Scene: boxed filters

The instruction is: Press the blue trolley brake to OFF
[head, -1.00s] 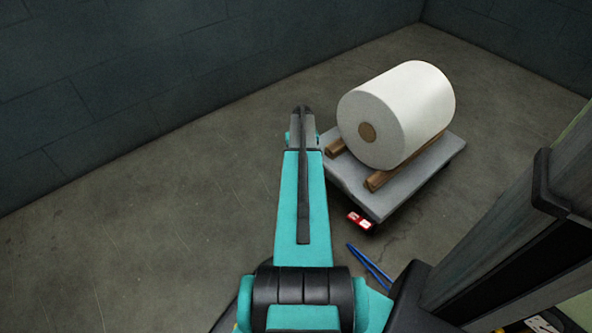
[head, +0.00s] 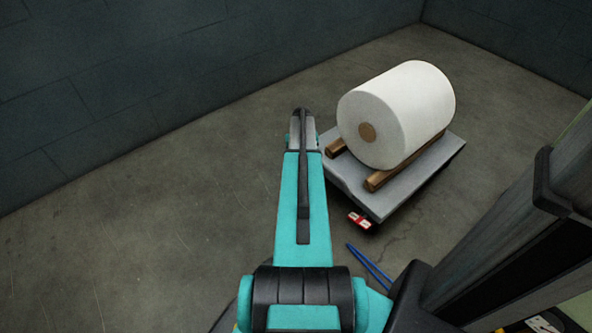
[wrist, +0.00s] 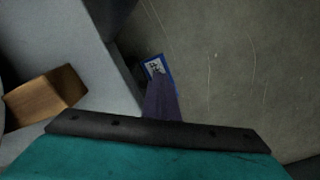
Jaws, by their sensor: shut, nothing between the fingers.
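In the wrist view the blue brake (wrist: 168,68) shows as a blue-edged plate with a white label, low beside the grey trolley (wrist: 95,60). The label's wording is too small to read. My gripper (wrist: 160,88) is shut and empty; its dark fingers point at the plate and overlap its lower part. I cannot tell whether they touch it. In the head view the trolley (head: 400,198) stands right of my arm, which hides the fingertips and the blue brake.
A large white roll (head: 405,110) lies on two wooden bars (head: 385,177) on the trolley. A red pedal (head: 360,221) with white marking sits at the trolley's near corner. Blue strips (head: 370,265) lie nearer me. The floor to the left is clear up to the dark wall (head: 130,80).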

